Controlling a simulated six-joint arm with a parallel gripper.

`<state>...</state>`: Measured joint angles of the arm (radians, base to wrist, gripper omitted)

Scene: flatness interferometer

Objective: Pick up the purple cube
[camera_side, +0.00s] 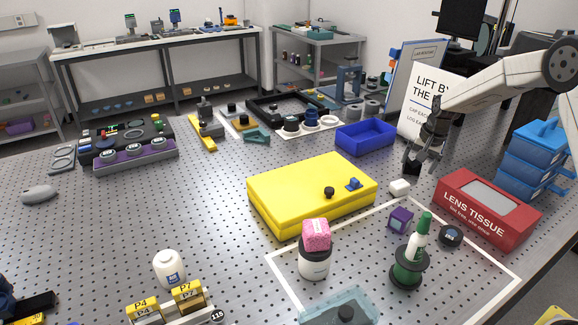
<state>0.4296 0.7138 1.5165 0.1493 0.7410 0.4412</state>
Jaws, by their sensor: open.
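The purple cube (401,219) sits on the perforated metal table inside a white taped outline, near its back edge. It has a darker patch on its front face. My gripper (411,172) hangs above the table behind the cube, higher in the picture and apart from it. Its jaws point down and are open, and I see nothing held between them.
A yellow case (312,192) lies to the left, a red lens tissue box (487,209) to the right. A blue tray (365,136) is behind.

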